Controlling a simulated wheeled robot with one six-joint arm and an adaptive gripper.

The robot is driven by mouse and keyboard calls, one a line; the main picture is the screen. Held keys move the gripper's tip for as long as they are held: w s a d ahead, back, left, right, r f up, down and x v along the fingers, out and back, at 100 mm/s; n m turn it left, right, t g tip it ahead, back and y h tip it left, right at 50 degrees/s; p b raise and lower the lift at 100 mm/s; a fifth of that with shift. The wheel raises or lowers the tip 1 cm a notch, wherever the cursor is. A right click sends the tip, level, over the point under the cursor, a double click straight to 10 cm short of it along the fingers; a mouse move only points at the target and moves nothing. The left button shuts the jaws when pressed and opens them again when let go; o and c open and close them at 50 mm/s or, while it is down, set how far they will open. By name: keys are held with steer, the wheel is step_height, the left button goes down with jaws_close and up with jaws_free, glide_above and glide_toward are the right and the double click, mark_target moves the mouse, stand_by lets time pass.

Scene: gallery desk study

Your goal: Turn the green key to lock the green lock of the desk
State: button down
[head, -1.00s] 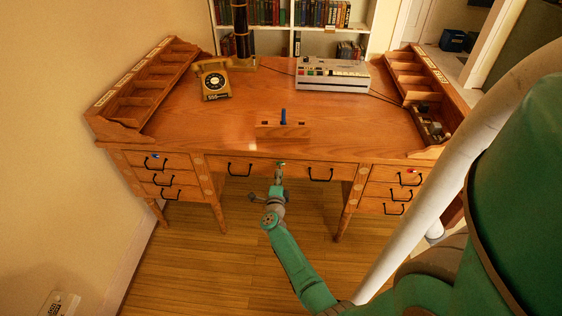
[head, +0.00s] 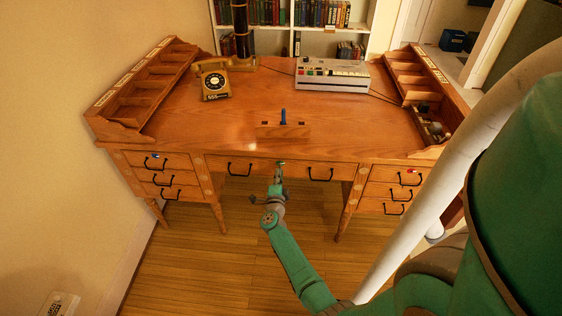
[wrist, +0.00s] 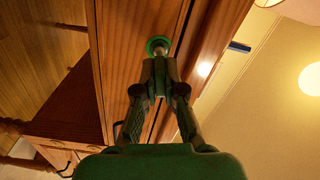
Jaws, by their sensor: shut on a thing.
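The wooden desk (head: 200,125) stands ahead with its front toward me. The green lock (head: 281,162) is on the middle drawer front, between two black handles. In the wrist view a round green piece (wrist: 158,44) shows at the drawer front, just past my fingertips. My gripper (head: 279,175) is in front of the middle drawer, lined up with the lock. In the wrist view my gripper (wrist: 158,72) has its fingertips together on the green key. The fingers hide most of the key, so its angle cannot be told.
A blue key (head: 283,116) stands in a wooden block (head: 268,131) on the desktop. A blue lock (head: 155,156) is on the left drawers and a red one (head: 409,171) on the right. A telephone (head: 213,79) and a grey machine (head: 332,74) sit farther back.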

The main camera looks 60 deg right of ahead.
steer(key=shift+s+n, duration=0.1)
steer(key=shift+n, duration=0.2)
steer(key=shift+r+n, duration=0.1)
steer(key=shift+n, duration=1.4)
